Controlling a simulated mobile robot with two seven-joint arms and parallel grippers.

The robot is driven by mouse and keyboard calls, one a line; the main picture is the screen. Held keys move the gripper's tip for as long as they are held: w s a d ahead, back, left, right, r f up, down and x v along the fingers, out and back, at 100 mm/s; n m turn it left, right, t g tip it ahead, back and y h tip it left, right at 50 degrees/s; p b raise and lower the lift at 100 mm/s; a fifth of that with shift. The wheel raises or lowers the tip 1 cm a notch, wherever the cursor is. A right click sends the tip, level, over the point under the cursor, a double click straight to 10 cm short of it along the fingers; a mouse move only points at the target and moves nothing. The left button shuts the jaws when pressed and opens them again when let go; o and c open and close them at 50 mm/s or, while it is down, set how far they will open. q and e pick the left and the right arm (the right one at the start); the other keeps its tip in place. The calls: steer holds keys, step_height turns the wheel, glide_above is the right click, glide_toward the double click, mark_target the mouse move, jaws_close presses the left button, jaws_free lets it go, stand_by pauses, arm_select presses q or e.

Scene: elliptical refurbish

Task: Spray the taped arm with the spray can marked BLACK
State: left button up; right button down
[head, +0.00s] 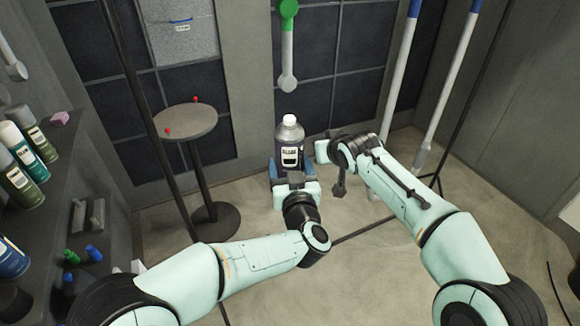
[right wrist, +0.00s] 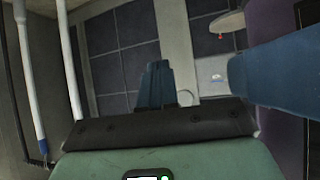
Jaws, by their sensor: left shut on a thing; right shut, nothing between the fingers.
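My left gripper (head: 291,180) is shut around a dark purple-grey can (head: 290,135) with a silvery top, held upright. Its pale label has dark lettering too small to read surely. At the right wrist view's right edge, a purple surface (right wrist: 292,125) and a large blue finger (right wrist: 285,72) appear to be this can and my left gripper. A white arm part (head: 287,60) with a green upper section (head: 287,12) hangs above and behind the can, apart from it. My right gripper (right wrist: 155,82) is shut and empty, just right of the can in the head view.
A shelf (head: 70,165) at left holds several spray cans (head: 32,148). A small round table (head: 186,121) with red pieces stands behind left. White poles (head: 402,75) with blue sections stand at right. A thin dark pole (head: 130,75) rises at left. Some floor (head: 350,265) between my arms is clear.

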mark_target(291, 120)
steer(key=s+a+r+y, duration=0.1)
steer(key=s+a+r, duration=0.1)
steer(key=r, duration=0.4)
steer(key=s+a+r+n+y, duration=0.1)
steer(key=s+a+r, duration=0.2)
steer(key=r, duration=0.4)
steer(key=s+a+r+n+y, duration=0.1)
steer(key=s+a+r, duration=0.1)
steer(key=r, duration=0.4)
steer(key=shift+s+a+r+t, duration=0.1)
steer(key=shift+a+t, duration=0.1)
steer(key=shift+a, duration=0.2)
steer(key=shift+s+a+r+t, duration=0.1)
steer(key=shift+a+t, duration=0.1)
steer(key=shift+a, duration=0.15)
steer(key=shift+f, duration=1.35)
steer(key=shift+f, duration=0.15)
steer(key=shift+f, duration=0.95)
steer(key=shift+r, duration=2.65)
